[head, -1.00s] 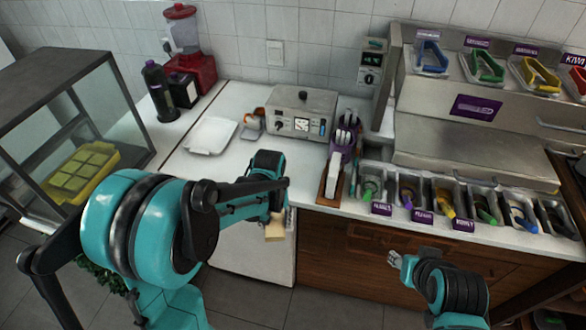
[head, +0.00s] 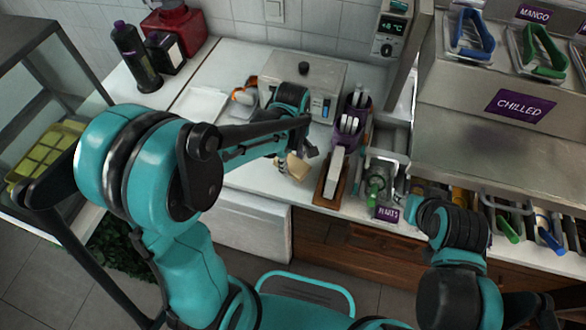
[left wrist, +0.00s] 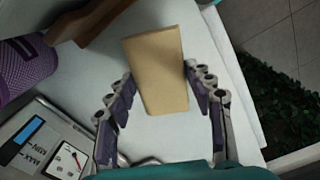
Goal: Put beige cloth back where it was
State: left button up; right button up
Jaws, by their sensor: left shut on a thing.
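The beige cloth (head: 292,168) is a small folded rectangle. In the left wrist view the cloth (left wrist: 157,70) lies between the two fingers of my left gripper (left wrist: 157,98). In the head view my left gripper (head: 297,158) is shut on the cloth, over the white counter near its front edge, left of the wooden stand. I cannot tell whether the cloth touches the counter. My right gripper (head: 416,212) is at the counter's front edge by the topping bins, and its fingers are too small and hidden to read.
A wooden stand (head: 323,198) with a white upright piece is right of the cloth. A purple holder (head: 352,118) stands behind it. A steel appliance (head: 325,75) is at the back, partly hidden by my left arm. A white tray (head: 198,106) lies left. Topping bins line the right.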

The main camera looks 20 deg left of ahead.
aim_at(292, 169)
pick_arm(q)
jog(key=shift+f+b, duration=0.75)
jog(key=shift+f, duration=1.55)
jog(key=shift+f, duration=0.2)
jog(key=o, duration=1.1)
jog(key=shift+r, duration=0.1)
